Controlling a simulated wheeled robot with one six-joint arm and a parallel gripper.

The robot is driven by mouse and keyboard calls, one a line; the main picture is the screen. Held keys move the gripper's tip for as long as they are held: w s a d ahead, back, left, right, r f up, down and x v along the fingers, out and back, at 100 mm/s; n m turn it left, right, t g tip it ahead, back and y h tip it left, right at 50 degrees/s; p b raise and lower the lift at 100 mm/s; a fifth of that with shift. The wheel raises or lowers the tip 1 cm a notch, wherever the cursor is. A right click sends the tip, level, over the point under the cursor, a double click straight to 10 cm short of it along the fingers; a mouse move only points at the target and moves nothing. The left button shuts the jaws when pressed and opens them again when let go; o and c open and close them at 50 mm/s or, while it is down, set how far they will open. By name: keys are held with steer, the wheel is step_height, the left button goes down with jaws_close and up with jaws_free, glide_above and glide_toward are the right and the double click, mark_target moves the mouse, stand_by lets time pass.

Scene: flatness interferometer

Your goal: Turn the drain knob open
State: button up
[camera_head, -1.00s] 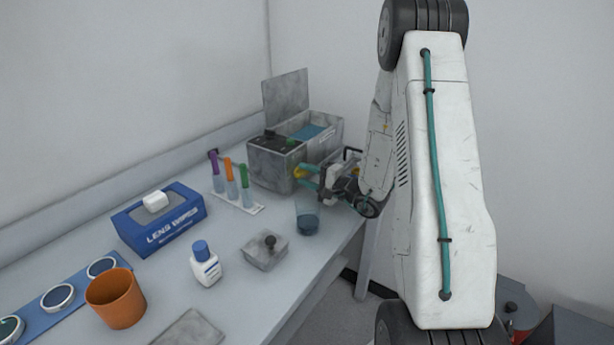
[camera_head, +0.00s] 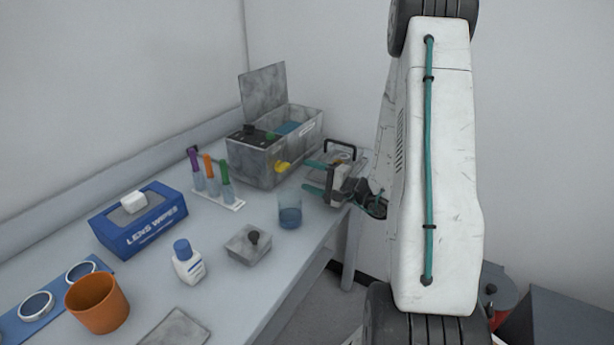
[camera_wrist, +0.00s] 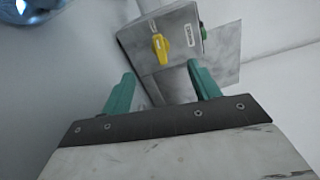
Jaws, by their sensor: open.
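The drain knob (camera_head: 283,168) is a yellow handle low on the front of a grey metal tank (camera_head: 262,178) with its lid raised. The wrist view shows the yellow knob (camera_wrist: 160,47) ahead of and between my fingers, on the tank's front wall (camera_wrist: 180,28). My gripper (camera_head: 316,177) is open, its teal fingers pointing at the knob from the right. A gap shows between the fingertips and the knob. In the wrist view my gripper (camera_wrist: 160,78) holds nothing.
A glass beaker with blue liquid (camera_head: 289,212) stands near the table edge, in front of my gripper. A tube rack (camera_head: 232,204) stands left of the tank. A grey box with a black knob (camera_head: 248,246), a white bottle (camera_head: 188,264) and a wipes box (camera_head: 140,222) stand nearer.

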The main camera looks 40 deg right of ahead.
mark_target(286, 169)
steer(key=m, duration=0.4)
steer(key=shift+s+m, duration=0.2)
steer(key=shift+m, duration=0.2)
steer(key=m, duration=0.5)
steer(key=shift+s, duration=0.1)
steer(key=m, duration=0.4)
steer(key=shift+m, duration=0.4)
steer(key=m, duration=0.3)
steer(key=x, duration=0.7)
steer(key=shift+w+a, duration=0.15)
steer(key=shift+w, duration=0.2)
steer(key=shift+c, duration=0.4)
